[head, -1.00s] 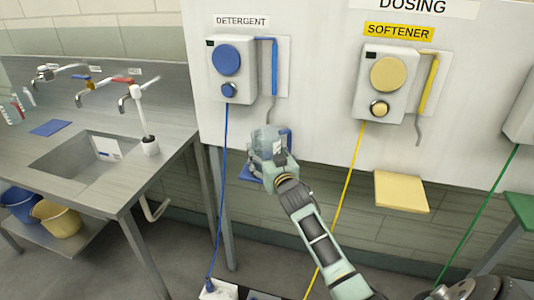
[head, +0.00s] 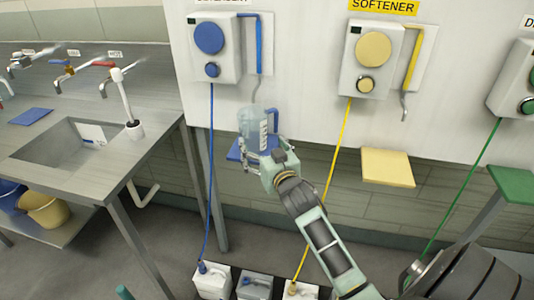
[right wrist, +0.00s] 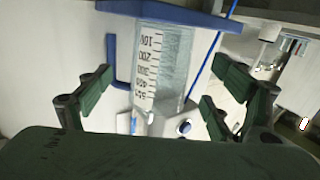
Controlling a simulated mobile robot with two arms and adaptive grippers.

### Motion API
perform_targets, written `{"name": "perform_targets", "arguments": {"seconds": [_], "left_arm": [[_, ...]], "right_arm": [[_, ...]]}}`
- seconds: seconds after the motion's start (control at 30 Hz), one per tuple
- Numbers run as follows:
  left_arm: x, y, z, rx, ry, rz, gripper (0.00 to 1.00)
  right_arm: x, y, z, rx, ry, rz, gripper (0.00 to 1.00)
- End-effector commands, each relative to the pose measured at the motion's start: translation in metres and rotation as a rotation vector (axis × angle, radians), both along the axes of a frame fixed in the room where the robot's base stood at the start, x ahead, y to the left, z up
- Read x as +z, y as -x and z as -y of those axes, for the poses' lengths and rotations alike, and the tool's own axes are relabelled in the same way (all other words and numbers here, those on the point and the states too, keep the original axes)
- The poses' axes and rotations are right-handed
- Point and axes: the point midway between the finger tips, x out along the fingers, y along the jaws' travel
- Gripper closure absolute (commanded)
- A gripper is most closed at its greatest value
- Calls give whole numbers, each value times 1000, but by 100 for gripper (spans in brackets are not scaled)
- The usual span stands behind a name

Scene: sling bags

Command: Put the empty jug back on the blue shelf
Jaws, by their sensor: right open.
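The clear jug (head: 252,124) with a blue handle stands upright on the small blue shelf (head: 234,151), below the detergent dispenser. In the right wrist view the jug (right wrist: 160,62) appears upside down, with printed marks and no coloured liquid visible. The shelf (right wrist: 190,14) crosses the top of that view. My right gripper (head: 254,150) is just in front of the jug. In the right wrist view its green fingers (right wrist: 165,86) are spread wide to both sides of the jug, with gaps between. My left gripper is not in view.
The detergent dispenser (head: 213,48) and its metal spout hang above the jug. A blue hose (head: 211,180) runs down left of the shelf. A yellow shelf (head: 387,167) is to the right, a sink bench (head: 60,170) to the left. White canisters (head: 212,281) stand on the floor.

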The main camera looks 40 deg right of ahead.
Motion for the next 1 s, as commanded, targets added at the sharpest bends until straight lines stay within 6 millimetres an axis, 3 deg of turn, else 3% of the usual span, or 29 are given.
{"name": "perform_targets", "arguments": {"seconds": [0.23, 0.53, 0.63, 0.67, 0.77, 0.87, 0.9, 1.0], "left_arm": [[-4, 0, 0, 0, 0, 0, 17], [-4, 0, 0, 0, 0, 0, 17], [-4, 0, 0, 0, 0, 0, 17], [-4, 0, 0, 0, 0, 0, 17], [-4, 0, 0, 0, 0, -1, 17], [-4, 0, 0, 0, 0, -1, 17], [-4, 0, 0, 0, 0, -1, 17], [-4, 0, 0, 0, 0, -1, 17]], "right_arm": [[1, 30, -8, 0, 1, 0, 16], [1, 34, -9, 0, 1, -1, 16], [-18, 33, -11, 5, -5, -35, 16], [-30, 32, -13, 8, -8, -56, 16], [-94, 33, -22, 28, -21, -165, 16], [-184, 46, -37, 57, -34, -319, 16], [-223, 57, -45, 72, -41, -387, 16], [-316, 95, -67, 111, -51, -555, 16]]}}
